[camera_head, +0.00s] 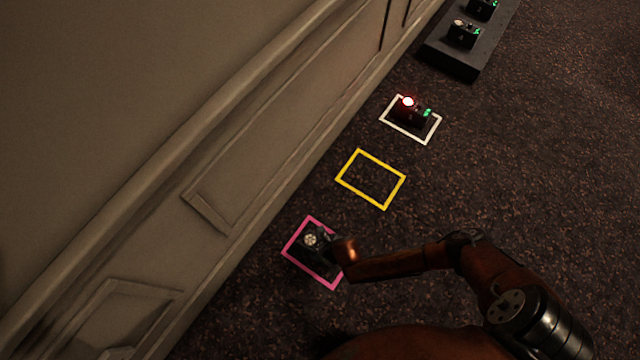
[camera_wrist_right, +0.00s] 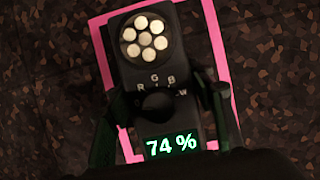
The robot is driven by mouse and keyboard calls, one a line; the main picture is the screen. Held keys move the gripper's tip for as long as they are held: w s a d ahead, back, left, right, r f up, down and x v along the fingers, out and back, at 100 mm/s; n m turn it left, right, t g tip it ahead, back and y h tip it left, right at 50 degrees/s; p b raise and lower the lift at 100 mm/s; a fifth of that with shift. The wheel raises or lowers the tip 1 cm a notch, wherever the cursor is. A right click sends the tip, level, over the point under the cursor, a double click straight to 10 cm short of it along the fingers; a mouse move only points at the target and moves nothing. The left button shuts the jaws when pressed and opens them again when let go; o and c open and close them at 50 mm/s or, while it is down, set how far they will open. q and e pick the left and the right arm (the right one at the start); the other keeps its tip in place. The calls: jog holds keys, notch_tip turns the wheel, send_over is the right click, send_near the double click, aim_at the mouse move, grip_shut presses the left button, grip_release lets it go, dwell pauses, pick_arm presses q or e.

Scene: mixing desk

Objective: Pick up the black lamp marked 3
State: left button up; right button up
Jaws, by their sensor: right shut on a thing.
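A black lamp (camera_head: 309,240) with a round cluster of pale, unlit LEDs is at the pink square on the dark carpet. In the right wrist view the lamp (camera_wrist_right: 150,72) shows the letters R, G, B, W and a green "74 %" display. I cannot read a number on it. My right gripper (camera_head: 329,243) is shut on this lamp, with one finger on each side of its body in the wrist view (camera_wrist_right: 166,112). I cannot tell whether the lamp is touching the floor. My left gripper is not in view.
The pink square (camera_head: 293,234) is nearest, then an empty yellow square (camera_head: 345,182), then a white square (camera_head: 435,128) holding a black lamp (camera_head: 413,114) with a red light. A dark platform (camera_head: 450,60) with more lamps is at the top right. A panelled wall (camera_head: 150,190) borders the left.

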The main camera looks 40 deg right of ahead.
grip_shut()
jog(key=shift+a, duration=0.1)
jog(key=shift+r, duration=0.1)
